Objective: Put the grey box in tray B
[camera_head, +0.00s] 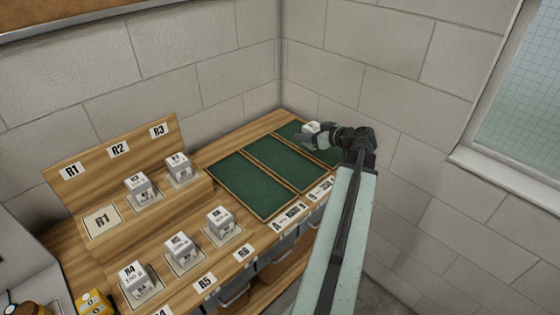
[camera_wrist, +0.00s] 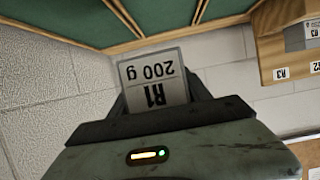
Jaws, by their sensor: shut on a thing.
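The light grey box (camera_wrist: 155,82), marked R1 200 g, sits between the jaws of my gripper in the wrist view. In the head view the held box (camera_head: 311,127) is at the far right tray, and my gripper (camera_head: 313,133) is shut on it. I cannot tell whether the box touches the tray. Three green-lined trays lie side by side: a left tray (camera_head: 248,187), a middle tray (camera_head: 287,162) and a right tray (camera_head: 297,130), partly hidden by my gripper. An A label (camera_head: 278,226) is on the front edge; the other tray letters are too small to read.
Several white boxes stand on stepped wooden places to the left, including one marked R4 (camera_head: 134,280). The R1 place (camera_head: 102,221) is empty. A wall rises close behind and right of the trays. Drawers (camera_head: 275,265) are under the bench.

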